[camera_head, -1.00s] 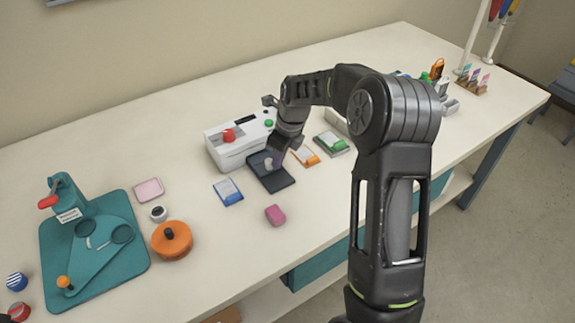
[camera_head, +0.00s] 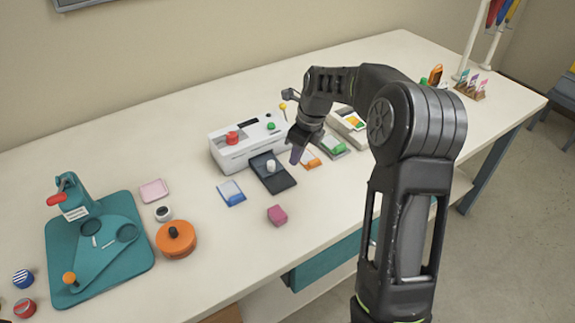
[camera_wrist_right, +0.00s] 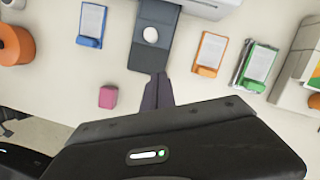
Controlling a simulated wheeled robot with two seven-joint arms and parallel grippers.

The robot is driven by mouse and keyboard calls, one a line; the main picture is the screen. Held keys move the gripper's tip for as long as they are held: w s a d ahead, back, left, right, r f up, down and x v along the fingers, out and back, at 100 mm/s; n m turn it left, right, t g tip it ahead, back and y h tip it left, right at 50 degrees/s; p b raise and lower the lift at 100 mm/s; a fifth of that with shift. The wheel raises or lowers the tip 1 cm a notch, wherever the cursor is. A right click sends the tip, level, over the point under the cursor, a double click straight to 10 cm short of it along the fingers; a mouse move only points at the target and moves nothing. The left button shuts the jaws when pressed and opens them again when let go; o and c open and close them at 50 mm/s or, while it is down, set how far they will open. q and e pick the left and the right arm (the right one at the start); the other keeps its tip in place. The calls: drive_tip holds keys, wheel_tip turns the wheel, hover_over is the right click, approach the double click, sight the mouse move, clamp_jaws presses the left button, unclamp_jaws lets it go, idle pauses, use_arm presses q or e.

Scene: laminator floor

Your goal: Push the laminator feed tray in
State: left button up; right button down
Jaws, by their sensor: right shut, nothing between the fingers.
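The white laminator (camera_head: 228,157) stands at the back middle of the table, with a red knob (camera_head: 232,138) and a green button (camera_head: 271,126) on top. Its dark feed tray (camera_head: 280,182) sticks out of the front and carries a pale round knob (camera_head: 271,165). In the right wrist view the tray (camera_wrist_right: 150,58) and pale knob (camera_wrist_right: 151,34) lie beyond the fingers. My right gripper (camera_head: 296,158) is shut and empty, just right of the tray in the head view. In the wrist view its tips (camera_wrist_right: 158,78) point at the tray's outer end; I cannot tell whether they touch. My left gripper is not in view.
A blue card holder (camera_head: 231,193) and a pink block (camera_head: 277,215) lie near the tray. Orange (camera_head: 311,160) and green (camera_head: 333,148) holders lie to the right. An orange round container (camera_head: 176,239) and a teal device (camera_head: 100,250) stand left. The table's front middle is clear.

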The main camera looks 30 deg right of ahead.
drive_tip(key=v, duration=0.5)
drive_tip(key=shift+d+r, duration=0.2)
drive_tip(key=shift+r, duration=0.1)
drive_tip(key=shift+s, duration=0.1)
